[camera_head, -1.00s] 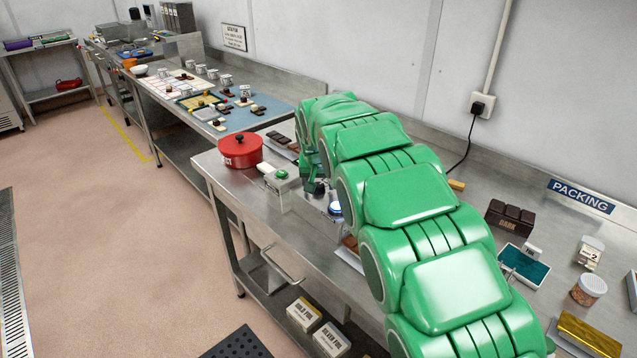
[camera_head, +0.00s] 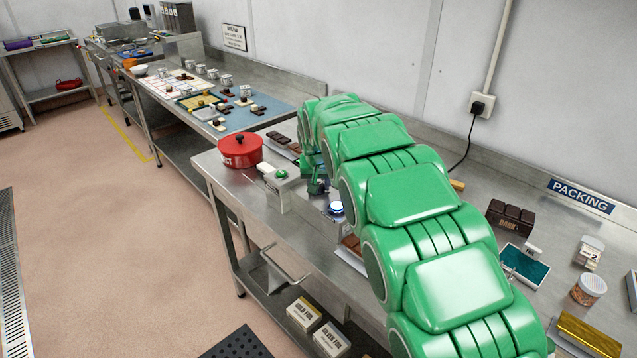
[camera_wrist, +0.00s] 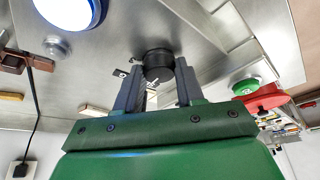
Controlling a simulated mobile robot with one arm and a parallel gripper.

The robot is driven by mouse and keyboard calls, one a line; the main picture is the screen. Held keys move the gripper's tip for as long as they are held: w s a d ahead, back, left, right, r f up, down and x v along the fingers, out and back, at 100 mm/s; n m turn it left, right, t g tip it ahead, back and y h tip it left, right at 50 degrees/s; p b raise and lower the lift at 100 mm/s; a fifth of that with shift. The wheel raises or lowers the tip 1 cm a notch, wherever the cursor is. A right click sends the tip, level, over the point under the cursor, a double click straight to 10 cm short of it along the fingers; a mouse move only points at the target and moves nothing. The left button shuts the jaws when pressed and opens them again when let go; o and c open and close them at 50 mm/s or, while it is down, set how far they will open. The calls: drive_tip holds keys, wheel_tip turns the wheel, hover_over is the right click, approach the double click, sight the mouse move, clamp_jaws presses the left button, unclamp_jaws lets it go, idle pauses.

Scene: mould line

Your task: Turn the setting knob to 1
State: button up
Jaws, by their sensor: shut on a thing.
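The setting knob (camera_wrist: 158,64) is a dark round knob on a metal panel in the wrist view. My gripper (camera_wrist: 158,82) has its two grey fingers on either side of the knob and is shut on it. The knob's pointer and the number it stands at cannot be made out; small dark marks show on the panel beside it. In the head view my gripper (camera_head: 314,186) is at the steel bench, between a green button and a blue-lit button, and my green arm partly covers it. The knob is hidden there.
The green button box (camera_head: 281,175) and a red lidded pot (camera_head: 240,150) stand left of my gripper. The blue-lit button (camera_head: 336,208) is close to its right. Chocolate bars (camera_head: 278,138) lie behind. My arm spans much of the bench.

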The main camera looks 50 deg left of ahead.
drive_tip(key=n+g, duration=0.1)
drive_tip(key=n, duration=0.1)
drive_tip(key=n+y, duration=0.1)
drive_tip(key=n, duration=0.2)
drive_tip(key=shift+w+d+g, duration=0.1)
drive_tip(key=shift+w+g, duration=0.05)
drive_tip(key=shift+g, duration=0.25)
drive_tip(key=n+g, duration=0.1)
drive_tip(key=n, duration=0.2)
drive_tip(key=shift+w+f, duration=0.1)
drive_tip(key=shift+n+g, duration=0.5)
drive_tip(key=shift+n, duration=0.6)
drive_tip(key=o, duration=1)
drive_tip(key=shift+r, duration=0.2)
drive_tip(key=v, duration=0.7)
drive_tip(key=shift+d+r, duration=0.2)
drive_tip(key=shift+r, duration=0.05)
